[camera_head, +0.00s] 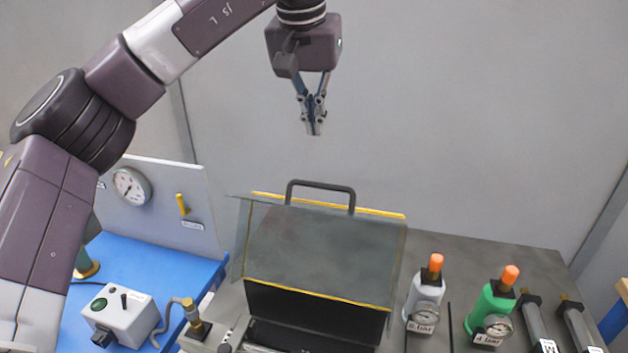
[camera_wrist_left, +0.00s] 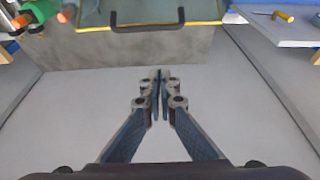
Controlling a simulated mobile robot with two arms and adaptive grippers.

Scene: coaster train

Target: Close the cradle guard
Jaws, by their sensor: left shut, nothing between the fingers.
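The cradle guard (camera_head: 320,245) is a clear, grey-tinted cover with yellow edges, raised and tilted over a dark cradle (camera_head: 310,310) in the head view. Its black handle (camera_head: 320,184) stands at the top rear edge. The handle (camera_wrist_left: 148,27) also shows at the top of the left wrist view. My left gripper (camera_head: 314,130) is shut and empty, pointing down, above the handle and apart from it. Its closed fingers (camera_wrist_left: 160,75) show in the left wrist view. My right gripper is in neither view.
A grey bottle (camera_head: 424,300) and a green bottle (camera_head: 487,311), both orange-topped with gauges, stand right of the guard. Dark cylinders (camera_head: 537,320) lie farther right. A control box (camera_head: 120,315) sits on the blue surface at left, before a gauge panel (camera_head: 160,205). The air around my gripper is clear.

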